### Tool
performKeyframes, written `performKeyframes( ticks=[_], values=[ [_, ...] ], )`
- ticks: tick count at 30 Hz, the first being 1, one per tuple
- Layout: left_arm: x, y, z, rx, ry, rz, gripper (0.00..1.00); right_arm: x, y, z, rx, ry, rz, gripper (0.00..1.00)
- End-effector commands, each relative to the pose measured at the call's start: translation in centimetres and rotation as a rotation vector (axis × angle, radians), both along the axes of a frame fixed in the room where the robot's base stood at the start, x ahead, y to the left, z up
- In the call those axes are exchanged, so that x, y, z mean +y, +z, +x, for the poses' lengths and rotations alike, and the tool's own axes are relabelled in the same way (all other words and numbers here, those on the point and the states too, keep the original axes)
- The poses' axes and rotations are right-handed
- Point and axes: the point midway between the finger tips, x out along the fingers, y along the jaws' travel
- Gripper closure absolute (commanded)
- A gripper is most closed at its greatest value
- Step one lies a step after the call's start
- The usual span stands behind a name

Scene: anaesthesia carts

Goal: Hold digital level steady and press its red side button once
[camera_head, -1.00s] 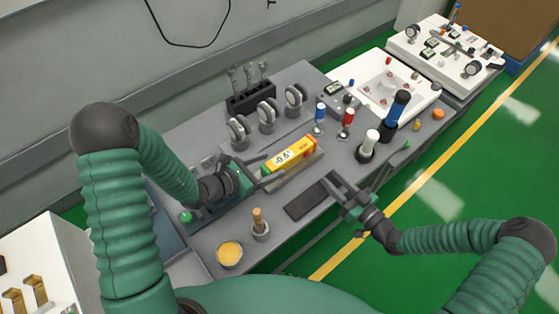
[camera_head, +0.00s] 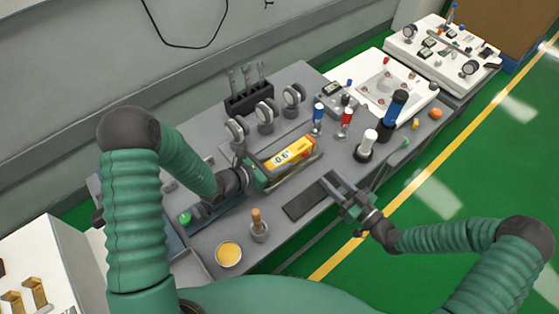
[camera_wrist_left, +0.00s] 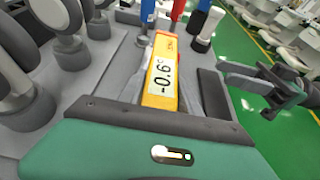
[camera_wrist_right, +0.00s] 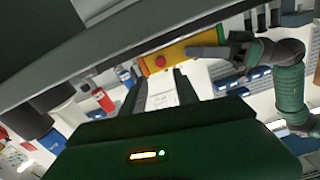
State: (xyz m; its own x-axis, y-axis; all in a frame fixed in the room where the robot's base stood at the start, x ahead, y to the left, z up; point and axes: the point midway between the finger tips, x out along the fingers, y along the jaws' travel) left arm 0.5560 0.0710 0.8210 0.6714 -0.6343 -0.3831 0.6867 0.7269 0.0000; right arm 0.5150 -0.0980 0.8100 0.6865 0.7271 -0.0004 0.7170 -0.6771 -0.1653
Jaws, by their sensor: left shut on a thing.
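The digital level (camera_head: 294,153) is a yellow bar with a white display reading about -0.6°, lying along a grey rest on the bench. My left gripper (camera_head: 264,174) is shut on the level's left end. The display also shows in the left wrist view (camera_wrist_left: 162,75), beyond my left gripper's body. In the right wrist view, the level (camera_wrist_right: 183,52) shows its red side button (camera_wrist_right: 160,61). My right gripper (camera_head: 340,186) is open and empty, in front of the level and apart from it.
Several round gauges (camera_head: 265,111) stand behind the level. Red (camera_head: 346,118), blue (camera_head: 318,114) and white-topped (camera_head: 368,141) tools stand to its right. A dark flat pad (camera_head: 305,204) lies in front. A yellow-filled dish (camera_head: 229,254) and a wooden-handled tool (camera_head: 258,222) are near the front edge.

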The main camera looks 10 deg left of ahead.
Motion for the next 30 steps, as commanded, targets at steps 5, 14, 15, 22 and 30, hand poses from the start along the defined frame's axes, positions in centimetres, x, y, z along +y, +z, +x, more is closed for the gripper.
performKeyframes(
  ticks=[5,14,15,22,30],
  values=[
    [0.03,-0.01,-0.01,0.0,0.0,0.0,1.0,0.0,0.0,0.0,0.0,0.0,0.0,0.64],
    [0.02,-0.01,-0.02,0.001,0.0,0.001,1.0,0.0,0.0,0.0,0.0,0.0,0.0,0.98],
    [0.02,-0.01,-0.02,0.001,0.0,0.001,1.0,0.0,0.0,0.0,0.0,0.0,0.0,1.0],
    [0.03,-0.01,-0.02,0.001,0.0,0.001,1.0,0.0,0.0,0.0,0.0,0.0,0.0,1.0],
    [0.03,-0.02,-0.02,0.001,0.0,0.001,1.0,0.0,0.0,0.0,0.0,0.0,0.0,1.0]
  ],
)
